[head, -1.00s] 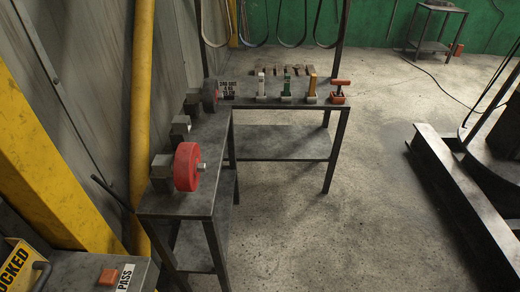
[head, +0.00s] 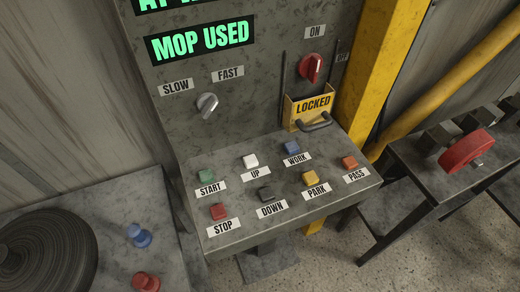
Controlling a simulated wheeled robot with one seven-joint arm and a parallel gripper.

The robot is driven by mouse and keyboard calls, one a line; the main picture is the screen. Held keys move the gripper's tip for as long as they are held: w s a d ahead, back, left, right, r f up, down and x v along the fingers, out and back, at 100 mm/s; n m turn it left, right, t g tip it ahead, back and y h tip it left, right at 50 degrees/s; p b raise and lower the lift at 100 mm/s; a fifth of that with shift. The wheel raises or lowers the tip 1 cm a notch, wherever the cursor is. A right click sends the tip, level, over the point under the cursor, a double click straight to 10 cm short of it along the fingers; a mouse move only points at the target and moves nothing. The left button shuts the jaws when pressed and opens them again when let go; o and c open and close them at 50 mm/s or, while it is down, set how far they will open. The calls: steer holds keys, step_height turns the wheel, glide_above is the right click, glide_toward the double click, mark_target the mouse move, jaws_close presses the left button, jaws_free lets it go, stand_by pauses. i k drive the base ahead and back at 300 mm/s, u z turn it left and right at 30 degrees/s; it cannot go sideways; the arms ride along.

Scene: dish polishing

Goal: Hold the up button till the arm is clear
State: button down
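The orange PARK button (head: 310,178) and orange-red PASS button (head: 349,162) are to the right. My gripper and arm are not in view. Nothing visible touches the up button.
Above the buttons are a SLOW/FAST knob (head: 207,104), a red ON switch (head: 311,67), a yellow LOCKED plate (head: 310,108) and a green MOP USED display (head: 200,40). A dark round disc (head: 45,255) lies at lower left. A bench with a red wheel (head: 467,151) stands at right.

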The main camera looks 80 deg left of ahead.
mark_target(250, 161)
steer(key=u, duration=2.95)
